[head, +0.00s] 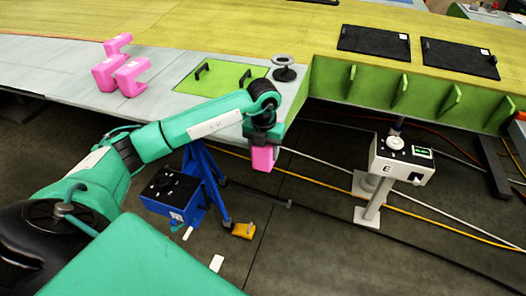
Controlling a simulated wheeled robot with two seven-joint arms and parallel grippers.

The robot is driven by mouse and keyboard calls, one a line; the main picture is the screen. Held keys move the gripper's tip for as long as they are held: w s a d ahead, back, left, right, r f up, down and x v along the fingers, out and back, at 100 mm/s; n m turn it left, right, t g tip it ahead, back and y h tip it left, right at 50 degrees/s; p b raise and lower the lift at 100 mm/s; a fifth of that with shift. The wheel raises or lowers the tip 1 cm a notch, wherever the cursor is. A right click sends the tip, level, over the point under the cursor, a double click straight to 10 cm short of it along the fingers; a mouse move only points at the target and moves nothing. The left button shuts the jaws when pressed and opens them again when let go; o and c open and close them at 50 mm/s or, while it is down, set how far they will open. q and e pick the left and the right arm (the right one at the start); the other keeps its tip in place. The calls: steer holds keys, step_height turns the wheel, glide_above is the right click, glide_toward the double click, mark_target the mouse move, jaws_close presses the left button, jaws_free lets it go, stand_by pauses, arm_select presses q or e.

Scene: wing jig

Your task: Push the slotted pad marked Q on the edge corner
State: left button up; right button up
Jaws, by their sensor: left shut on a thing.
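My left gripper (262,136) is shut on a pink slotted pad (263,158). It holds the pad at the near edge of the wing (292,110), by the corner where the grey skin meets the green spar. The gripper hides most of the pad's upper part, and I cannot tell whether the pad touches the edge. No letter on it can be read. Three more pink slotted pads stand on the grey skin at the left: one behind (118,44), one at left (107,74) and one at right (131,76). My right gripper is not in view.
A green hatch plate (222,82) with black handles and a grey round fitting (284,68) lie near the corner. Below are a blue stand with a black-topped box (170,190) and a white box marked E (402,160) on a post. Cables cross the floor.

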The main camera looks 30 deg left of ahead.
arm_select(q)
steer(key=shift+w+r, duration=0.1)
steer(key=shift+w, duration=0.05)
steer(key=o, duration=0.9)
steer(key=shift+o, duration=1.2)
steer(key=shift+w+d, duration=0.1)
steer(key=shift+a, duration=0.2)
steer(key=shift+r, duration=0.15)
